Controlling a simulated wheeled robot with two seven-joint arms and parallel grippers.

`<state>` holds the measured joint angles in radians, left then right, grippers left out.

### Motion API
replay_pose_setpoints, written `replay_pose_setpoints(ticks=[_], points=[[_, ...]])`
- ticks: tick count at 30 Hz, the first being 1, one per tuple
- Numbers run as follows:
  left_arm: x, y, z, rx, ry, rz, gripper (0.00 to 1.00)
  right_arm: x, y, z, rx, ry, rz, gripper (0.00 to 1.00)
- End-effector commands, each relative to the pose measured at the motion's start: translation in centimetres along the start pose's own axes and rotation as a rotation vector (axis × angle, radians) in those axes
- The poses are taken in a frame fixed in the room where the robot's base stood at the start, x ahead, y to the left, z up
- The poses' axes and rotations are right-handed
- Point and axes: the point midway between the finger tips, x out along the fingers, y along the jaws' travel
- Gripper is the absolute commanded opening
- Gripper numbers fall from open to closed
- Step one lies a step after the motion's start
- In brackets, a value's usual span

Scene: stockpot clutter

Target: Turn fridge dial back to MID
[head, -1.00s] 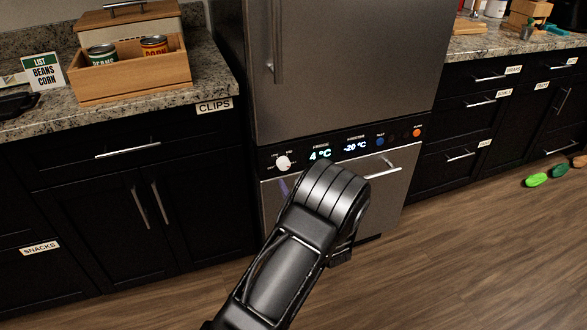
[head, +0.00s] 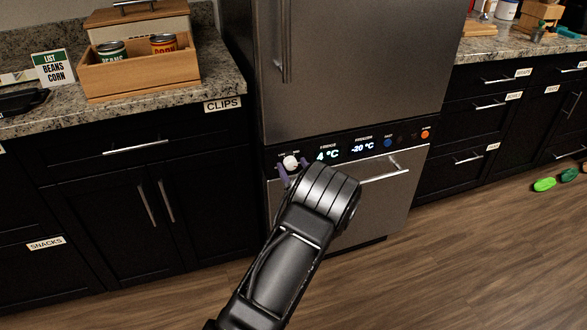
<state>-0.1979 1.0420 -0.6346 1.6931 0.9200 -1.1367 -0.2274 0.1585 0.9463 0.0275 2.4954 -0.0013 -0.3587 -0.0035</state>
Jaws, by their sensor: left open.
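The fridge dial (head: 290,161) is a small white knob at the left end of the fridge's black control strip. Its pointer and the small labels around it are too small to read. My left gripper (head: 292,167) is open at the dial, with one purple finger on each side of the knob. I cannot tell whether the fingers touch it. My left arm hides the gripper's body. The fridge (head: 350,80) is grey steel, and its display reads 4 °C for the fridge and -20 °C for the freezer. My right gripper is not in view.
A steel handle (head: 385,170) sticks out of the lower fridge door, close to my left wrist. A granite counter with a wooden crate (head: 142,74) of cans is at left. Green items (head: 544,185) lie on the floor at right.

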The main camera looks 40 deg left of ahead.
Motion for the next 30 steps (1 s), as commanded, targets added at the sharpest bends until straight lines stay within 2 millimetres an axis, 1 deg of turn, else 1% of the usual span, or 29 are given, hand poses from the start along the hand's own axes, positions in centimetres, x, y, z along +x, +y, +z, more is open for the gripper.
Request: replay_pose_setpoints(ticks=[5,26,30], points=[[-0.01,-0.01,0.0,0.0,0.0,0.0,0.57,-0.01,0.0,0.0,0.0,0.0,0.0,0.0],[-0.03,-0.01,0.0,-0.001,0.0,0.0,0.0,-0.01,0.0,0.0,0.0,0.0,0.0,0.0],[-0.03,-0.01,0.01,-0.002,0.0,0.0,0.0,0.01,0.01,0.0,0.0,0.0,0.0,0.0]])
